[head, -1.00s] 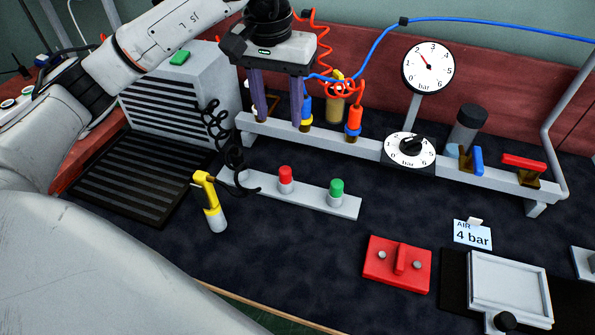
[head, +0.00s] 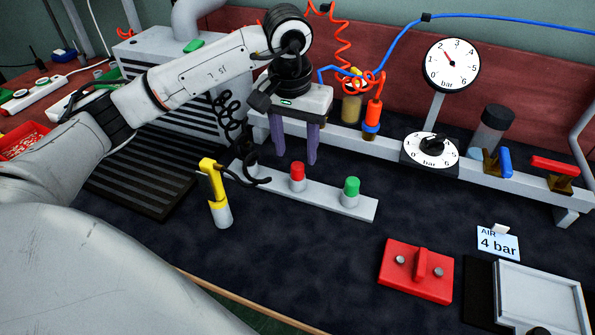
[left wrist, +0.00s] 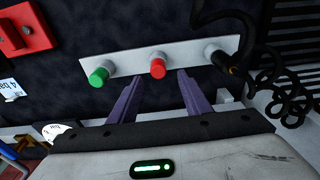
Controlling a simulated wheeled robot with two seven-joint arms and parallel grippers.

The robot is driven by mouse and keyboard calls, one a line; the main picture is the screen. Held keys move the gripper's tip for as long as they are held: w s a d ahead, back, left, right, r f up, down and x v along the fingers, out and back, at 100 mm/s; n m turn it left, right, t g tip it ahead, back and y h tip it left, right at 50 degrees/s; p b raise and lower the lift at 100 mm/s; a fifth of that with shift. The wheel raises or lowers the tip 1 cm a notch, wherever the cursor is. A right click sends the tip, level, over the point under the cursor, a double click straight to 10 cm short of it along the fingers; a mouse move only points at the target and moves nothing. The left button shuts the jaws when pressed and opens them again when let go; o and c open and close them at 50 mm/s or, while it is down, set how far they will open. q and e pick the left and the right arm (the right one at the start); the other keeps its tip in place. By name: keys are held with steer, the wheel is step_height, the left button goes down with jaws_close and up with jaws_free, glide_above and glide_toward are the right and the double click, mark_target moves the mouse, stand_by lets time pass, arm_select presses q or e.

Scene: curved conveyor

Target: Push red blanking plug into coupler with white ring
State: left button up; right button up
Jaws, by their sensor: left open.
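The red blanking plug (head: 297,171) stands upright in a pale grey strip (head: 330,204), beside a green plug (head: 351,187). My left gripper (head: 296,158) is open and empty, its two purple fingers pointing down just behind the red plug. In the left wrist view the red plug (left wrist: 158,67) shows just beyond and between the open fingertips (left wrist: 161,76); I cannot tell whether they touch it. I cannot make out a coupler with a white ring; my gripper and arm cover part of the grey rail (head: 345,139) behind.
An orange fitting with a blue ring (head: 373,114), a gauge (head: 452,65) and a dial (head: 431,148) are at the rail. A red block (head: 416,270) lies in front.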

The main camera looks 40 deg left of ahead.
mark_target(297, 165)
arm_select(q)
step_height(297, 165, down, 4)
steer(key=shift+d+f, duration=0.1)
jaws_close()
